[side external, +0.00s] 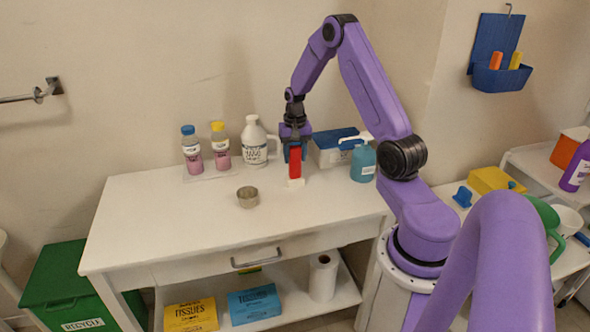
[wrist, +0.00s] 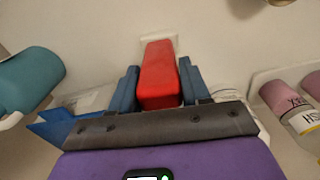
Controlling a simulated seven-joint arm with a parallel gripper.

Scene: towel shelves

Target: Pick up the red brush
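The red brush (side external: 295,163) stands upright with its white bristle end down at the worktop, right of the metal cup. In the wrist view the red brush (wrist: 159,75) fills the space between my fingers. My gripper (side external: 294,150) points straight down at the brush's upper end. Its blue fingers (wrist: 160,85) lie along both sides of the red handle with no clear gap, so it looks shut on the brush. The bristle end is at or very near the worktop; I cannot tell whether it touches.
A metal cup (side external: 247,197) sits to the left on the white table (side external: 160,220). Behind stand two pink bottles (side external: 221,146) and a white jug (side external: 255,142). A blue-lidded box (side external: 335,148) and a teal pump bottle (side external: 363,162) are close on the right. The front worktop is clear.

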